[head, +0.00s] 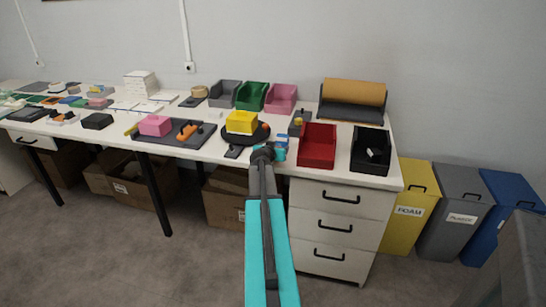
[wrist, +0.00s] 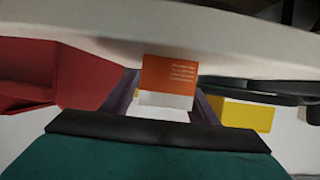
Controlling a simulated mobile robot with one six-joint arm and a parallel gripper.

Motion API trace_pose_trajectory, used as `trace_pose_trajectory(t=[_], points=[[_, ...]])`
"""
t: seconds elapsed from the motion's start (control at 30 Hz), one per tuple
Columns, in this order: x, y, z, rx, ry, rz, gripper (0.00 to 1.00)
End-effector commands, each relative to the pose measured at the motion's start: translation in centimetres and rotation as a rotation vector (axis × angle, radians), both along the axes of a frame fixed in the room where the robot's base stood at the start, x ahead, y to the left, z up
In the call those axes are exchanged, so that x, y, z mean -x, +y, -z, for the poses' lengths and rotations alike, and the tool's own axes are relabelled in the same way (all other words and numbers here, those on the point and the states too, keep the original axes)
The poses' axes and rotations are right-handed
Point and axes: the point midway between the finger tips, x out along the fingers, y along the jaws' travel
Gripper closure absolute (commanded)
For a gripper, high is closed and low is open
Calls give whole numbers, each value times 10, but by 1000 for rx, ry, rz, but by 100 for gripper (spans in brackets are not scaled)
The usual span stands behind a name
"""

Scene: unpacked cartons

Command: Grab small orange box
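The small orange box (wrist: 170,74) shows in the wrist view, with pale printed lines on its orange face and a white band below. It stands between the two fingers of my gripper (wrist: 165,100), which are spread apart on either side of it. I see no clear closing of the fingers on it, though the gaps are very narrow. In the head view my gripper (head: 279,152) is at the front edge of the table, left of the red bin. The orange box cannot be made out clearly there, partly hidden by my arm.
The red bin (head: 317,147) stands close right of my gripper, with a black bin (head: 370,150) beyond. A yellow box (head: 241,122) sits on a round black scale (head: 258,134) to the left. Green (head: 252,96) and pink (head: 281,98) bins stand behind on the white table.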

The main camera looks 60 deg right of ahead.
Motion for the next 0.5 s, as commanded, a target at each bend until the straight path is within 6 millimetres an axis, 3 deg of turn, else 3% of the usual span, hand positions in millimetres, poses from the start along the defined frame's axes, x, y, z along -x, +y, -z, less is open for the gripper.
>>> trace_pose_trajectory(t=[0.03, 0.17, 0.5], points=[[0, 0, 0, 0, 0, 0, 55], [0, 0, 0, 0, 0, 0, 77], [0, 0, -1, 0, 0, 0, 79]])
